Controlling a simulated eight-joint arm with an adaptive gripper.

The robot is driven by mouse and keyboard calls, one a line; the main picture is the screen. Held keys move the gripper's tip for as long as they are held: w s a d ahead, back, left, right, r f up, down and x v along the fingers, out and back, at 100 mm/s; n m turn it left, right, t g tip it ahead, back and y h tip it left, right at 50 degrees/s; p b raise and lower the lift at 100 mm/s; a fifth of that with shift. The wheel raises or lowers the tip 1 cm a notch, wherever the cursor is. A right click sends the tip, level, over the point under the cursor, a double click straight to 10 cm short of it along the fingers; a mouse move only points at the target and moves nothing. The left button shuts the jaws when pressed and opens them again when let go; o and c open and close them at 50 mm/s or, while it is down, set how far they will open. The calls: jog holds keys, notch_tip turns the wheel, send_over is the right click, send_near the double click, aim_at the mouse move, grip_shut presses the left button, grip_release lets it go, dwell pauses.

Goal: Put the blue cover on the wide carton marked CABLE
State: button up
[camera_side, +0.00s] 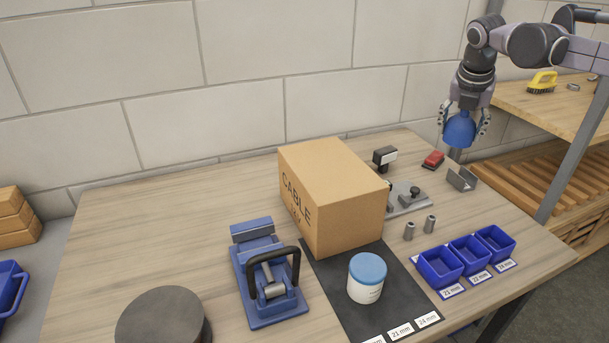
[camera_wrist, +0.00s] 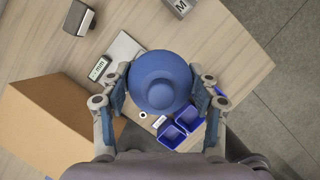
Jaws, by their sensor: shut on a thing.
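A blue domed cover (camera_side: 459,131) is held between the fingers of my gripper (camera_side: 463,122), high above the right rear of the table. In the wrist view the round cover (camera_wrist: 159,82) fills the space between the fingers of my gripper (camera_wrist: 161,95). The wide cardboard carton (camera_side: 335,192) marked CABLE stands near the middle of the table, to the left of my gripper and below it. Its top looks flat and bare. The carton (camera_wrist: 50,125) also shows at the left in the wrist view. The cover is well apart from the carton.
A white jar with a blue lid (camera_side: 366,278) stands on a dark mat (camera_side: 330,272) in front of the carton. A blue clamp device (camera_side: 268,275) is at its left. Blue bins (camera_side: 468,254) and small metal parts (camera_side: 410,230) are at the right.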

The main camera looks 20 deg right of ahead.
jog(key=w+a+r+n+t+y, duration=0.1)
jog(key=w+a+r+n, duration=0.15)
jog(key=a, duration=0.55)
jog(key=w+a+r+n, duration=0.2)
jog(key=w+a+r, duration=0.15)
jog(key=a, duration=0.45)
send_over(329, 161)
jog(key=s, duration=0.2)
jog(key=f, duration=0.6)
jog(key=shift+w+a+f, duration=0.1)
jog(key=shift+w+f, duration=0.1)
jog(key=shift+f, duration=0.05)
jog(key=shift+a+f, duration=0.3)
jog(key=shift+f, duration=1.85)
jog(key=shift+f, duration=0.15)
jog(key=o, duration=1)
jog(key=shift+o, duration=0.2)
